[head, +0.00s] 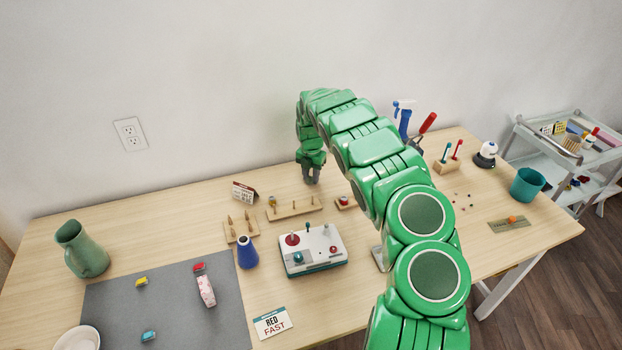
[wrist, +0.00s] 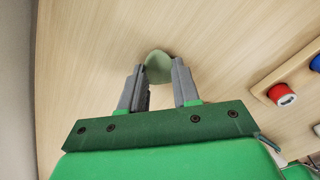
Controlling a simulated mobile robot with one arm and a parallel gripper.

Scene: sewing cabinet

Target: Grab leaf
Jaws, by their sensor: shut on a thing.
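A small, rounded, pale green leaf (wrist: 158,62) shows in the wrist view between the tips of my gripper (wrist: 159,77). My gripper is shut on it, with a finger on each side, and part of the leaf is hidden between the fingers. In the head view my gripper (head: 312,178) points down at the back of the wooden table, near the wall. The leaf cannot be made out in the head view.
A grey-white control box (head: 313,252) is nearer the front. A spray bottle (head: 404,118) stands to the right, behind my arm. The table's back left is clear.

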